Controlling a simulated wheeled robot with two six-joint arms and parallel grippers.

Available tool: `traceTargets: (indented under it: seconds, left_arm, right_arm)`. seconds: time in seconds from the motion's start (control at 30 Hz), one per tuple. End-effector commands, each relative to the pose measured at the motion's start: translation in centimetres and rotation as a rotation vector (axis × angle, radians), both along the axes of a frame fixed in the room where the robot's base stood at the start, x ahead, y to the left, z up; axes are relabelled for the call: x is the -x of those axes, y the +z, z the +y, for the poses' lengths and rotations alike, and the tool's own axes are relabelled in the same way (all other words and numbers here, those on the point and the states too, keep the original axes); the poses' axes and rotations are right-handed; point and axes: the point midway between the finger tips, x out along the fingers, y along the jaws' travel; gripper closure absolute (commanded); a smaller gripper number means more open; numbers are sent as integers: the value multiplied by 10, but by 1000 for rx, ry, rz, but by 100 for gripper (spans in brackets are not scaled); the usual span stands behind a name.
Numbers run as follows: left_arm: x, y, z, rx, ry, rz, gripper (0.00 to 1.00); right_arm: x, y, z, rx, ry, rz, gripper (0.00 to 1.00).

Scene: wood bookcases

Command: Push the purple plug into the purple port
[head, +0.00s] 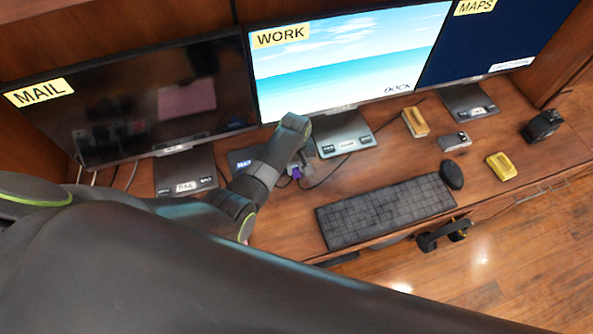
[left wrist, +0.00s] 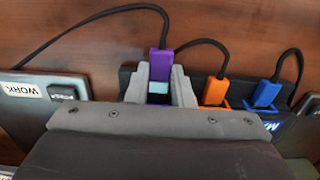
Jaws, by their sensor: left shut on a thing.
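The purple plug (left wrist: 160,62) is between the two fingers of my left gripper (left wrist: 160,88) in the left wrist view, with a black cable running from its top. A pale patch shows just below the plug, and below that a purple area, seemingly the purple port (left wrist: 158,99). The plug's body and this area look apart, in line with each other. My gripper's fingers and body hide much of the port. In the head view my left gripper (head: 303,165) is low over the desk, with the purple plug (head: 296,173) showing small beside it. My right gripper is not in view.
An orange plug (left wrist: 214,92) and a blue plug (left wrist: 266,93) sit at matching ports on the dark dock (head: 240,160), right of my gripper in the wrist view. The WORK monitor (head: 345,60) stands behind. A keyboard (head: 385,212) and mouse (head: 451,174) lie to the right.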

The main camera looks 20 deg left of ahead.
Motion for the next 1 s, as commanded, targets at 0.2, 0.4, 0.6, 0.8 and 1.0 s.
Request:
traceTargets:
  seconds: [0.2,0.4,0.6,0.8,1.0]
  left_arm:
    - [0,0,0,1,0,1,100]
    - [0,0,0,1,0,1,100]
    - [0,1,0,0,0,1,100]
    - [0,1,1,0,0,2,100]
    - [0,0,1,0,0,1,100]
  right_arm:
    - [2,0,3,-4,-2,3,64]
    - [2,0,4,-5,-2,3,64]
    - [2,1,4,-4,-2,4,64]
    - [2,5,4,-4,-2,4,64]
    - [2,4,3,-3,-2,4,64]
